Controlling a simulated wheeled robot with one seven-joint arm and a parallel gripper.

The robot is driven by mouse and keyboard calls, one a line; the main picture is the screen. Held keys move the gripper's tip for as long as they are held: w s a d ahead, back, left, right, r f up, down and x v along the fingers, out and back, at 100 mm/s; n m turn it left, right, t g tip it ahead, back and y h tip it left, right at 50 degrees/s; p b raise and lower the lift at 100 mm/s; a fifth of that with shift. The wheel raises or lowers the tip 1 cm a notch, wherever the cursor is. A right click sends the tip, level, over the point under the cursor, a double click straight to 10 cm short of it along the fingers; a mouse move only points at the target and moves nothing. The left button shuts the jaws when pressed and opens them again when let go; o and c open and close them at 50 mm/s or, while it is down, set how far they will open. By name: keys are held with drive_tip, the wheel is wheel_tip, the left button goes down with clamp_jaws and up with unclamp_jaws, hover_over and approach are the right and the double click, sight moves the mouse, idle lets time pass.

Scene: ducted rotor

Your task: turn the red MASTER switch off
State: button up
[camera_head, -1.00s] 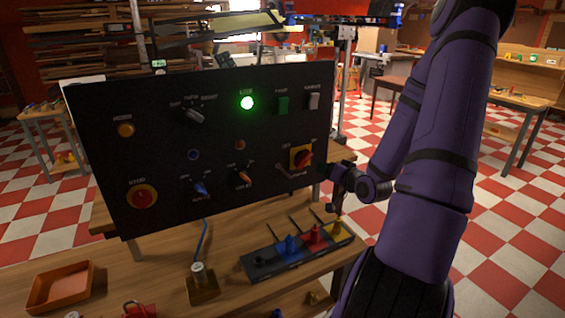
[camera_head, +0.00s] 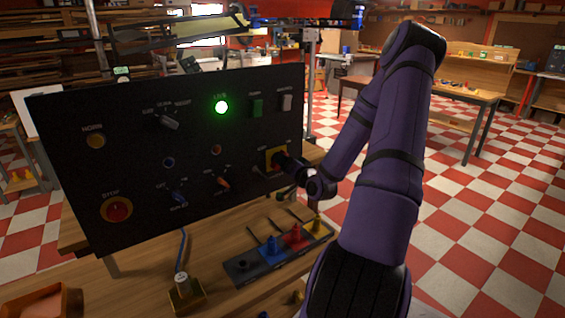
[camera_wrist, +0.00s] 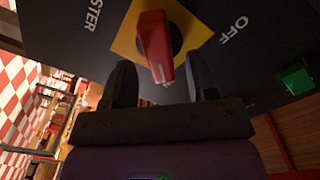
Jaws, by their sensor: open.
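The red MASTER switch (camera_wrist: 155,45) is a red rotary handle on a yellow square plate (camera_wrist: 200,33), on the black control panel (camera_head: 120,135). In the wrist view "OFF" and part of "MASTER" are printed on either side of it. In the head view the yellow plate (camera_head: 270,155) shows at the panel's lower right, and my gripper covers much of the red handle. My gripper (camera_wrist: 160,82) is open, with one finger on each side of the handle's near end. I cannot tell whether either finger touches it.
The panel also carries a lit green lamp (camera_head: 222,107), a green switch (camera_head: 256,108), a red stop button (camera_head: 117,209) and several knobs. Below, a row of coloured plugs (camera_head: 272,246) and a brass block (camera_head: 186,292) stand on the wooden bench. An orange tray (camera_head: 45,303) is at lower left.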

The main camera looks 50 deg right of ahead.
drive_tip(key=shift+x, duration=1.05)
drive_tip(key=c, duration=0.9)
drive_tip(key=shift+n, duration=0.3)
drive_tip(key=n, duration=1.7)
drive_tip(key=shift+a, duration=0.35)
